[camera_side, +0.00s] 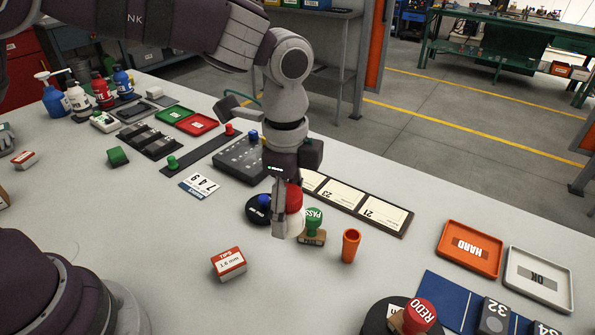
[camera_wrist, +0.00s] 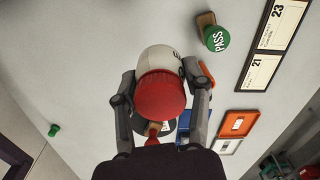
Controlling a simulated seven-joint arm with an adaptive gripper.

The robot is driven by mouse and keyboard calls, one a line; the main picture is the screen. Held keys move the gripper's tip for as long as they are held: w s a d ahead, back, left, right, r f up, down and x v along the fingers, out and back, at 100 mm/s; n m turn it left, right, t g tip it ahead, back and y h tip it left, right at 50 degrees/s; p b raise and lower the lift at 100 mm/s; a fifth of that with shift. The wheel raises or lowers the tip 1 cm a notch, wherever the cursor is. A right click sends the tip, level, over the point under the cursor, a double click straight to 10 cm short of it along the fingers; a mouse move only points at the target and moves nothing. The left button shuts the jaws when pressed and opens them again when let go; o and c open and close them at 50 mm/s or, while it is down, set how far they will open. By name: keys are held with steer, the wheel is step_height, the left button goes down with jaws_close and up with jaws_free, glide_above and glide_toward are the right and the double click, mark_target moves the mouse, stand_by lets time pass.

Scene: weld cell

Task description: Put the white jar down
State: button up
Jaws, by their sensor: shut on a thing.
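The white jar (camera_side: 299,222) has a red lid and stands upright between the fingers of my gripper (camera_side: 281,228). In the side view the near finger covers part of it. In the wrist view the jar's white body (camera_wrist: 158,58) and red lid fill the space between the fingertips (camera_wrist: 163,85), one finger on each side. My gripper is shut on the jar. The jar is low over the grey table (camera_side: 150,225); I cannot tell if its base touches.
A green PASS stamp (camera_side: 314,223) and an orange cup (camera_side: 350,246) stand close to the jar's right. A black disc with a blue knob (camera_side: 263,205) is close on the left. A red-topped TIPS box (camera_side: 228,263) lies in front. Open table lies left of that box.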

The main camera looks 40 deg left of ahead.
steer(key=w+a+r+n, duration=0.1)
steer(key=a+r+n, duration=0.2)
steer(key=a+n, duration=0.4)
steer(key=w+a+r+n, duration=0.1)
steer(key=a+r+n, duration=0.2)
steer(key=a+n, duration=0.45)
steer(key=s+d+f, duration=0.3)
steer(key=s, duration=0.1)
steer(key=s+d+f, duration=0.4)
steer(key=s, duration=0.1)
steer(key=s+d+f, duration=0.3)
steer(key=s+f, duration=0.1)
steer(key=shift+s+d+f, duration=0.2)
steer(key=shift+s+d, duration=0.1)
steer(key=shift+d+f, duration=0.15)
glide_above(320, 285)
steer(key=shift+d+f, duration=0.1)
steer(key=shift+f, duration=2.45)
